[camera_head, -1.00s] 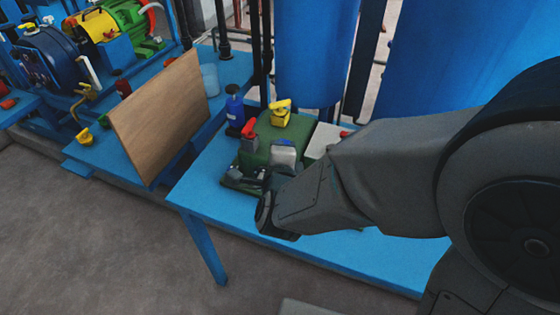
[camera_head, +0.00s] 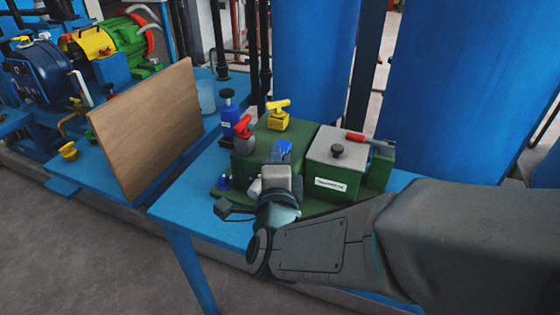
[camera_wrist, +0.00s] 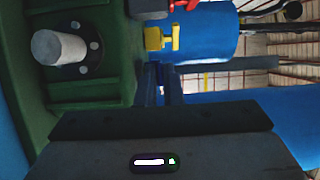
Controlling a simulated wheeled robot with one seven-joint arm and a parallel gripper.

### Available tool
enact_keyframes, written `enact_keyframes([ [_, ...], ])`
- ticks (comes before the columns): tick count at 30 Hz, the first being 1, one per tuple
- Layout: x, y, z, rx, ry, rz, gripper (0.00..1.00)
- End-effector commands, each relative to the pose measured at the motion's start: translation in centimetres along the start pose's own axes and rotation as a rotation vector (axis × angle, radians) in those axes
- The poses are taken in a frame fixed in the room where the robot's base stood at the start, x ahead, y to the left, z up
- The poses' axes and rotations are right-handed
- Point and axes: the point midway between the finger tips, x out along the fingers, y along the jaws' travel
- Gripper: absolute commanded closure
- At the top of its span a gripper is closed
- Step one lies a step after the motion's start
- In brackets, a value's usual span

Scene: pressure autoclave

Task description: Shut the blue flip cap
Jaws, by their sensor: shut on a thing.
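A small bright blue piece, which looks like the blue flip cap (camera_head: 282,147), shows at the tip of my gripper in the head view, on the green autoclave unit (camera_head: 311,196). My gripper (camera_head: 280,160) reaches over the unit's near left part. In the wrist view the two dark fingers of my gripper (camera_wrist: 162,80) stand close together with a narrow gap. They appear shut on the cap, though the contact is too dark to make out. The cap's hinge and how far it is open are hidden by my gripper and wrist.
A grey lidded box (camera_head: 337,155) is to the right. A wooden board (camera_head: 145,130) stands on the left. A white stub (camera_wrist: 60,47) shows in the wrist view.

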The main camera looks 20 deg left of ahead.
Motion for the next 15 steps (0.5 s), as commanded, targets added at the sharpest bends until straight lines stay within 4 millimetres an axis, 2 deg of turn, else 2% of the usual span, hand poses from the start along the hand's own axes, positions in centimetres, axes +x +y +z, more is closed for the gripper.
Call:
enact_keyframes([
  [13,0.01,-0.03,0.05,-0.002,-0.001,-0.005,1.00],
  [15,0.01,-0.03,0.05,-0.002,-0.001,-0.005,0.77],
])
